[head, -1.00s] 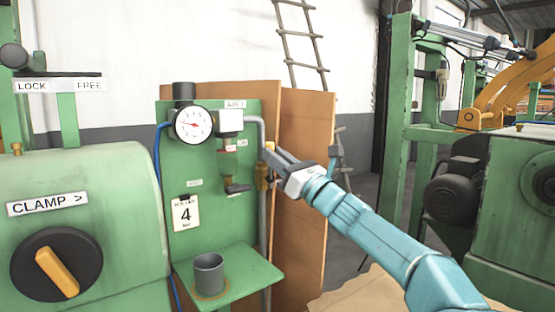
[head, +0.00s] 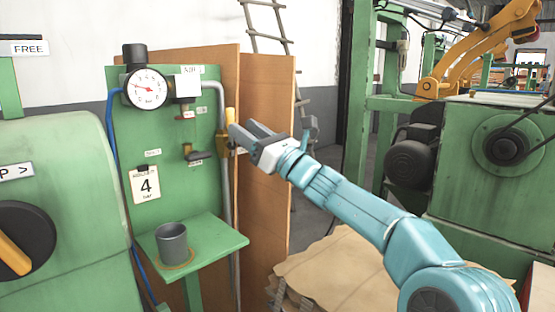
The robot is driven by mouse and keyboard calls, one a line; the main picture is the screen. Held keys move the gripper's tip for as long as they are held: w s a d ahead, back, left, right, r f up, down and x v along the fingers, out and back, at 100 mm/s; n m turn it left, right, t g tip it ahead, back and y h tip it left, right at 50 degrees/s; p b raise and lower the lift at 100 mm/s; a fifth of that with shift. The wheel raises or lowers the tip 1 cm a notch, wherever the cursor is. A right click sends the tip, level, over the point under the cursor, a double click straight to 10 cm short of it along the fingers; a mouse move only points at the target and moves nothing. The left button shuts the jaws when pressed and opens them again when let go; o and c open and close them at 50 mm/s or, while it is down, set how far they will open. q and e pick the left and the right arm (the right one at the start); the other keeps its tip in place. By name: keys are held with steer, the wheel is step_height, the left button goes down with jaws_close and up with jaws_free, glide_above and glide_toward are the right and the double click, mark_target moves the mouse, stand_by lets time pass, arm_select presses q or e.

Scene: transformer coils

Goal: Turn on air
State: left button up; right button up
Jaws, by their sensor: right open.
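The green air panel (head: 125,195) stands left of centre. It carries a round white pressure gauge (head: 147,89), a white box beside it, and a note reading 4 (head: 146,184). A grey pipe (head: 224,180) runs down the panel's right edge. A valve with a yellow lever (head: 230,118) sits on this pipe, the lever upright along it. My right gripper (head: 245,131) is open at the valve's right, its fingertips close to the lever and overlapping it in view. I cannot tell whether they touch. My left gripper is not in view.
A grey cup (head: 171,242) stands on the panel's green shelf (head: 228,243). A green machine with a black dial and yellow handle (head: 12,255) is at the left. Brown boards (head: 265,170) stand behind the panel. Another green machine (head: 500,180) stands at the right.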

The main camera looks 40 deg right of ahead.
steer(key=b+v, duration=0.2)
steer(key=v, duration=1.1)
steer(key=shift+b, duration=0.35)
steer(key=shift+s, duration=0.1)
